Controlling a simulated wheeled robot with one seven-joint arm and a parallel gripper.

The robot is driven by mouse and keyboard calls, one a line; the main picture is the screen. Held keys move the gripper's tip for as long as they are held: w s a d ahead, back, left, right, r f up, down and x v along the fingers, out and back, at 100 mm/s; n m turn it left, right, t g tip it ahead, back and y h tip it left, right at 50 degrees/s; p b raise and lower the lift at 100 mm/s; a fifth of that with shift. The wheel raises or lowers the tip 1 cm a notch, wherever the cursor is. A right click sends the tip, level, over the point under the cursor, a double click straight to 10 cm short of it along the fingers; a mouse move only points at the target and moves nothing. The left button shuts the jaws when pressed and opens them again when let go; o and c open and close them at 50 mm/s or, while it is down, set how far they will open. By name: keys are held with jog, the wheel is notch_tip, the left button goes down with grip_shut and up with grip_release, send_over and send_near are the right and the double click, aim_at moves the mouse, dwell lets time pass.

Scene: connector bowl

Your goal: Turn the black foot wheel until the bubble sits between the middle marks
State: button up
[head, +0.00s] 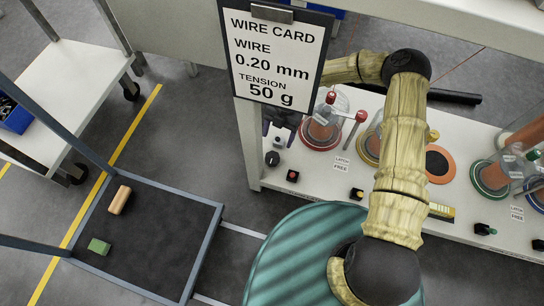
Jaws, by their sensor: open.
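A round black knob (272,158), which may be the black foot wheel, sits at the near left end of the white bench. My arm reaches up and left behind the wire card. A dark forked shape below the card looks like my gripper (281,122), open, just above and behind the knob and apart from it in the picture. The card hides the wrist. A small yellow-green piece with dark marks (441,212) lies right of my arm and may be the level. No bubble can be made out.
The wire card (269,52) hangs in front of the bench (325,183). Spools under clear covers and small black button boxes stand along it, among them a red-topped one (292,176).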

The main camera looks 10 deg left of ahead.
aim_at(271, 158)
jog(key=b+x, duration=0.3)
jog(key=x, duration=0.6)
jog(key=shift+s+b, duration=0.1)
jog(key=shift+b, duration=0.3)
jog(key=shift+c, duration=0.4)
jog(key=shift+w, duration=0.2)
jog(key=c, duration=0.7)
jog(key=shift+s+a, duration=0.1)
jog(key=shift+c, duration=1)
jog(key=shift+s, duration=0.2)
